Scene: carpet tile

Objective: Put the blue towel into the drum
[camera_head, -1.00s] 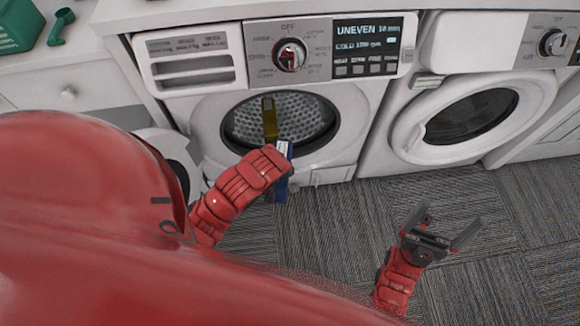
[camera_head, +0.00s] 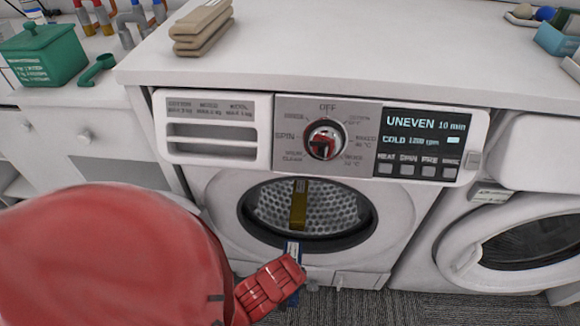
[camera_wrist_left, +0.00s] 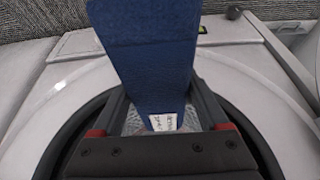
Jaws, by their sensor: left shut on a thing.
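The blue towel (camera_wrist_left: 150,45) hangs as a flat strip from my left gripper (camera_wrist_left: 162,105), with a white label near the jaws. In the head view my left gripper (camera_head: 291,266) is at the lower rim of the washer opening, partly hidden by my red wrist. A bit of the blue towel (camera_head: 293,299) shows below it. The drum (camera_head: 335,207) is open, with a perforated metal inside. A yellow strip (camera_head: 299,205) stands in its opening; I cannot tell how far in it reaches. My right gripper is out of view.
The washer's control panel (camera_head: 325,138) is above the opening. A second machine with a round door (camera_head: 465,255) stands at the right. Folded beige cloths (camera_head: 202,28) lie on top. A green box (camera_head: 42,55) is at the left.

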